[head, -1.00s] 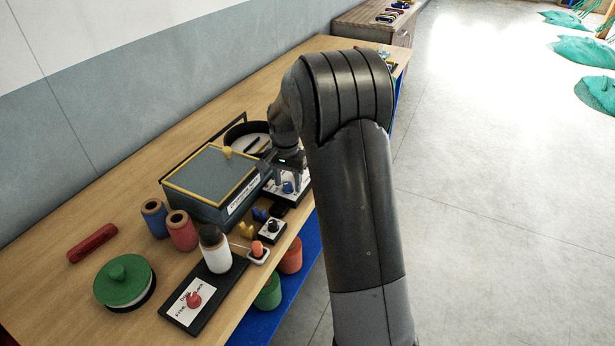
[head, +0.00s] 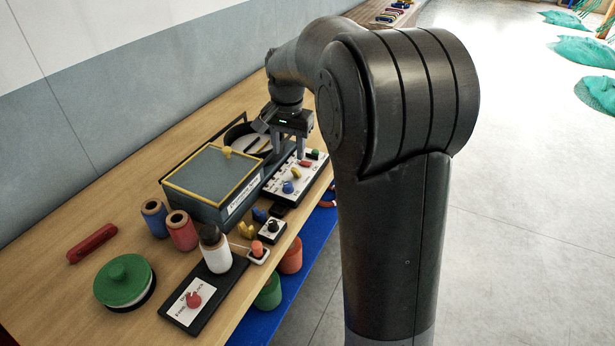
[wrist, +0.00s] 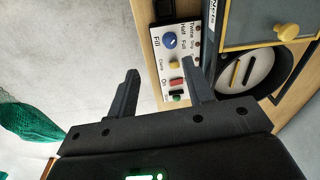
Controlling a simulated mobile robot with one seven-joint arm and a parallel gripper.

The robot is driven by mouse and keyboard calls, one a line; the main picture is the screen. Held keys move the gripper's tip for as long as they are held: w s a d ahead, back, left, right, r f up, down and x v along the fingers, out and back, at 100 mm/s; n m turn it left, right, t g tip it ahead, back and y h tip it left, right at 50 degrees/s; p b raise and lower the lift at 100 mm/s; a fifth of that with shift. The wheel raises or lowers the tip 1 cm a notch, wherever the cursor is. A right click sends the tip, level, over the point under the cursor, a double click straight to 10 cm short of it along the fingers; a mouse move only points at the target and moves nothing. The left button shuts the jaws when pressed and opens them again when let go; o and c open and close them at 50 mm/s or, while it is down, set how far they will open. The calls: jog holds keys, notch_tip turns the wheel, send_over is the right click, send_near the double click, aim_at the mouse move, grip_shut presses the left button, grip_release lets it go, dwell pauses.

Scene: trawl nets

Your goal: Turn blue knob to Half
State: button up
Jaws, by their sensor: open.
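The blue knob (head: 288,187) sits at the near end of a white control panel (head: 312,184) on the bench. It also shows in the wrist view (wrist: 169,41), beside the word "Fill", with "Half" and "Full" printed to its right. A small pale mark shows on the knob, but I cannot tell which word it points at. My gripper (head: 287,148) is open and empty above the panel's far part, apart from the knob. In the wrist view its fingertips (wrist: 160,70) are spread below the knob.
A yellow knob (head: 296,173), a red switch (head: 305,163) and a green button (head: 315,154) share the panel. A grey box with a yellow-edged lid (head: 213,174) stands left of it. Open floor is at right.

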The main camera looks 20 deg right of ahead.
jog(key=s+r+n+t, duration=0.1)
jog(key=s+r+n, duration=0.1)
jog(key=s, duration=0.7)
jog(key=s+a+r+n+t, duration=0.1)
jog(key=s+r+n+t, duration=0.1)
jog(key=s, duration=0.8)
jog(key=shift+s+a+r+n, duration=0.25)
jog(key=shift+r+n, duration=0.25)
jog(key=shift+r, duration=0.8)
jog(key=s+f+n+t, duration=0.1)
jog(key=s+f+n, duration=0.1)
jog(key=s, duration=0.7)
jog(key=shift+s+a+f+n+t, duration=0.2)
jog(key=shift+a+n+t, duration=0.1)
jog(key=shift+n+t, duration=0.1)
jog(key=shift+w+a, duration=0.1)
jog(key=shift+c, duration=0.2)
dwell(0.8)
